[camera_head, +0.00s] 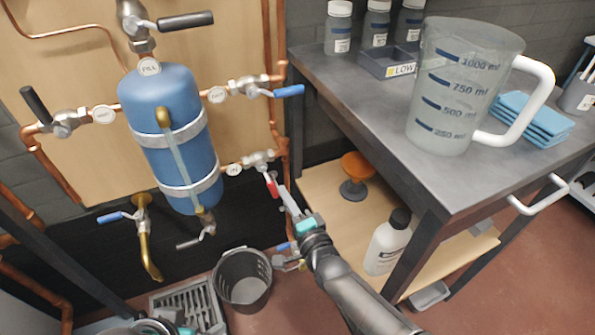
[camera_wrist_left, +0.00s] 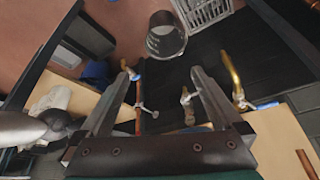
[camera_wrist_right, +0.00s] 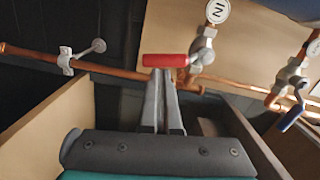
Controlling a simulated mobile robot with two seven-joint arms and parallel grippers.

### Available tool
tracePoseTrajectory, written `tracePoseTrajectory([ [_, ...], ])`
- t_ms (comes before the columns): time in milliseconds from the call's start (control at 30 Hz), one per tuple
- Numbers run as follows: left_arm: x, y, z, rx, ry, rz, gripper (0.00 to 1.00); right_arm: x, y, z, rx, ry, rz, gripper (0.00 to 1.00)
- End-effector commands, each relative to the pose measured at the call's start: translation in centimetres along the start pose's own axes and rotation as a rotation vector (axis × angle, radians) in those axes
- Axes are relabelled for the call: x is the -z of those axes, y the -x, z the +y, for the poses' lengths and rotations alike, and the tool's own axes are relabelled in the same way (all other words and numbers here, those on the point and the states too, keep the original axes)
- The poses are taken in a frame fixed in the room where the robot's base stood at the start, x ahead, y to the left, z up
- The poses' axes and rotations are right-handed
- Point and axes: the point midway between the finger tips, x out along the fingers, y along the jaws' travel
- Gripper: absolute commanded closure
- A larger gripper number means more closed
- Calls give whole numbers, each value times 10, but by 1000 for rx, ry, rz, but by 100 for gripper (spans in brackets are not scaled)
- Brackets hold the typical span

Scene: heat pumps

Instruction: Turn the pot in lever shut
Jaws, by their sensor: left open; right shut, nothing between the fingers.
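The pot (camera_head: 172,125) is the blue upright cylinder on the wall panel. The valve (camera_head: 258,160) on its lower right pipe has a red lever (camera_head: 271,185), which points downward in the head view. In the right wrist view the red lever (camera_wrist_right: 166,60) is beside a round tag (camera_wrist_right: 217,11) that seems to read IN. My right gripper (camera_head: 285,192) is shut and empty, with its tips (camera_wrist_right: 162,72) right at the red lever; I cannot tell whether they touch. My left gripper (camera_wrist_left: 165,75) is open and empty, low near the floor.
A grey bucket (camera_head: 243,280) and a floor grate (camera_head: 190,303) are below the pot. Blue levers (camera_head: 288,91) and copper pipes surround it. A bench (camera_head: 370,110) with a measuring jug (camera_head: 450,90) stands right. A white bottle (camera_head: 388,243) is on its lower shelf.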

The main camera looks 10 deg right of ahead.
Motion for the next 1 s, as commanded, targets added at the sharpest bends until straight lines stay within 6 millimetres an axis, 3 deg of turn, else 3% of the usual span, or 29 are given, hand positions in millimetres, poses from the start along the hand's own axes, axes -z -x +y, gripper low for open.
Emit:
tracePoseTrajectory([
  [300, 14, -14, 12, -31, -12, 113, 0, -13, 0, 2, 2, -46, -6, 100],
  [1000, 18, -16, 15, -38, -14, 140, 0, -15, -1, 1, 5, -43, -5, 100],
])
